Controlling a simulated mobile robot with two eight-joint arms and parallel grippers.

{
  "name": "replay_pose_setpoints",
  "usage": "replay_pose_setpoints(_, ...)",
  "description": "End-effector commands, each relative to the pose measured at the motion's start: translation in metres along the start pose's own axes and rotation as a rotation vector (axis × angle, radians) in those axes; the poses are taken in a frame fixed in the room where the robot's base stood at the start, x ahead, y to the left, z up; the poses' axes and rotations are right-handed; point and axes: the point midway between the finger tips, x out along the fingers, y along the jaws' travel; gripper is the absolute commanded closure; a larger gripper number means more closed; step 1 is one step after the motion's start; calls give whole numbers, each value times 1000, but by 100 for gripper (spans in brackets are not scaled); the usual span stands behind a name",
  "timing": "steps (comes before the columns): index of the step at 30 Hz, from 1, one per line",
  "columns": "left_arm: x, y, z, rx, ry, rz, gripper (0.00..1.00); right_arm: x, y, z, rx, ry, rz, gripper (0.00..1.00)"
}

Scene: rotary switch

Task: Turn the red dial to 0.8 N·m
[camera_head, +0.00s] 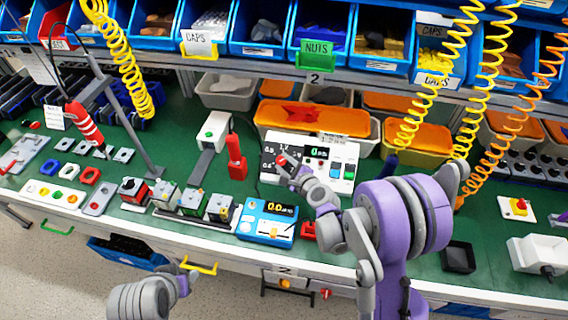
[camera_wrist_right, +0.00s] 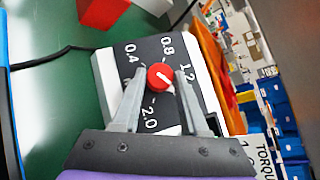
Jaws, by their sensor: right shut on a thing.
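The red dial (camera_wrist_right: 160,77) sits on the dark face of a white controller box (camera_wrist_right: 108,85). Printed labels 0.4, 0.8, 1.2 and 2.0 ring the dial. Its white mark appears to point to the lower right in the wrist view, past 1.2; the label there is hidden between the fingers. My right gripper (camera_wrist_right: 157,95) is shut on the dial, one finger on each side. In the head view the box (camera_head: 345,150) stands at the back of the bench, with my right gripper (camera_head: 286,166) at its left part. My left arm shows low at the left; its fingers are unclear.
A blue meter (camera_head: 266,222) with a lit display stands in front of the box. Orange-lidded bins (camera_head: 415,139) stand behind, and yellow coiled hoses (camera_head: 478,80) hang at the right.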

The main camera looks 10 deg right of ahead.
Motion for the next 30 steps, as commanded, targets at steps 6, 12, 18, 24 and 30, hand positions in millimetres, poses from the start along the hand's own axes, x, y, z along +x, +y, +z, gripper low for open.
replay_pose_setpoints(6,-1,0,-1,0,1,0,50,0,-5,0,-124,-7,112,100)
replay_pose_setpoints(12,-2,0,-2,0,2,0,50,0,-8,0,-264,-18,241,100)
replay_pose_setpoints(18,-4,0,-4,0,3,0,50,1,-10,1,-403,-29,370,100)
replay_pose_setpoints(24,-4,0,-5,0,4,0,50,3,-13,2,-544,-39,499,100)
replay_pose_setpoints(30,-5,0,-5,0,5,0,50,4,-14,4,-685,-50,628,100)
